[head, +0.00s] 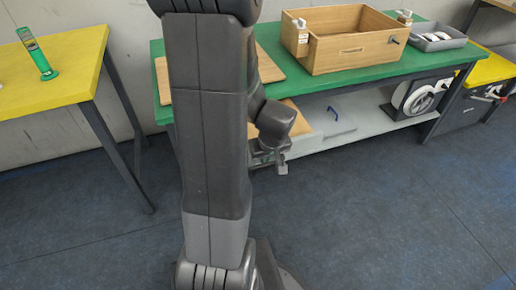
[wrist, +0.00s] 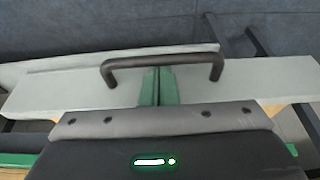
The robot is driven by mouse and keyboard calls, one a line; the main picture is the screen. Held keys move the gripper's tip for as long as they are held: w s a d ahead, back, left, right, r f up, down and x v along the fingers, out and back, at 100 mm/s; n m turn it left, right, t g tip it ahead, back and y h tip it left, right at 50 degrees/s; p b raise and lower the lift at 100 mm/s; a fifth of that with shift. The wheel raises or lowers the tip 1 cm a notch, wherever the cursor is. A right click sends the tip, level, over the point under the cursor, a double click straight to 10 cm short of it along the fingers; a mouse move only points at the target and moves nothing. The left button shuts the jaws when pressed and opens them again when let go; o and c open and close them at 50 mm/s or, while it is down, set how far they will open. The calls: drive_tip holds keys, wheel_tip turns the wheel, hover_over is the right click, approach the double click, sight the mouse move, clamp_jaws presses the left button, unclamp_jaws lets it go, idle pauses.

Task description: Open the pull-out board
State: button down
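The pull-out board's light grey front (wrist: 60,88) crosses the wrist view, with light wood showing along its near edge. A dark bar handle (wrist: 160,60) is fixed to it. My gripper's green fingers (wrist: 160,86) are side by side with almost no gap, and their tips reach the middle of the handle bar. Whether they touch or hook behind it I cannot tell. In the head view my gripper (head: 277,160) is low in front of the green bench, beside my arm. There the board is mostly hidden behind my arm.
The green bench (head: 395,62) carries a wooden drawer box (head: 350,50) and a grey tray (head: 438,38). A lower shelf (head: 375,123) holds a white roll (head: 420,99). A yellow table (head: 68,68) with a green stand (head: 38,55) is at left. The front floor is clear.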

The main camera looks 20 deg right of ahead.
drive_tip(key=shift+s+b, duration=0.55)
drive_tip(key=shift+s, duration=1.45)
